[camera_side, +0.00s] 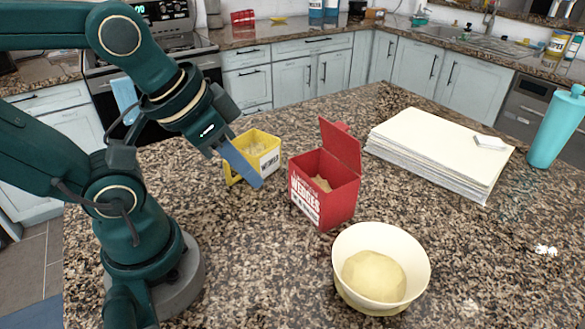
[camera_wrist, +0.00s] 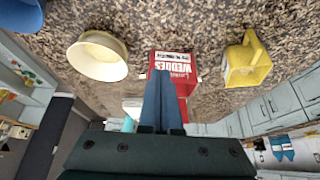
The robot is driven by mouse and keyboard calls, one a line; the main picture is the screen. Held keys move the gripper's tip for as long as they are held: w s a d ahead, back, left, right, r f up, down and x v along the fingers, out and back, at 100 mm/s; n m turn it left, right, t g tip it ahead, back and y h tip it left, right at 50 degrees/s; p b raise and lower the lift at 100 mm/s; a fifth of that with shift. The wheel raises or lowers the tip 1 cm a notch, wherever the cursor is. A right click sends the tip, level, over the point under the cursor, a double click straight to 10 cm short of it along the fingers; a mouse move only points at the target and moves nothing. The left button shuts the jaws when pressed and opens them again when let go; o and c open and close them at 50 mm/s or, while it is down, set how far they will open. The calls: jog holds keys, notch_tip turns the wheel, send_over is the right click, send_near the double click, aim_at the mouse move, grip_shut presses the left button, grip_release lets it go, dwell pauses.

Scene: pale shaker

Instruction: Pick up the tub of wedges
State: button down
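The red tub of wedges (camera_side: 325,186) stands upright on the speckled counter in the side view, its lid raised and tan pieces showing inside. White lettering on its front reads "WEDGES". In the wrist view the tub (camera_wrist: 172,66) appears upside down near the middle, partly hidden behind my blue fingers. My gripper (camera_side: 257,182) is left of the tub in the side view, tilted down and apart from it, with its tip near the yellow tub. In the wrist view my gripper (camera_wrist: 160,74) has its two fingers together, with nothing visible between them.
A yellow tub (camera_side: 256,156) with pale contents stands just behind my fingers. A cream bowl (camera_side: 381,268) with a pale round lump is in front of the red tub. A paper stack (camera_side: 440,152) and a teal bottle (camera_side: 557,127) are to the right.

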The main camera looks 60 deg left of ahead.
grip_release()
dwell(0.3)
jog(key=m+g, duration=0.5)
jog(key=m, duration=0.9)
send_over(236, 178)
notch_tip(236, 178, down, 10)
jog(key=shift+d+r, duration=0.15)
jog(key=shift+s+a+f+g, duration=0.1)
jog(key=shift+a+f+g, duration=0.2)
jog(key=shift+f, duration=0.15)
jog(key=shift+d+f, duration=0.1)
jog(key=shift+f, duration=2.2)
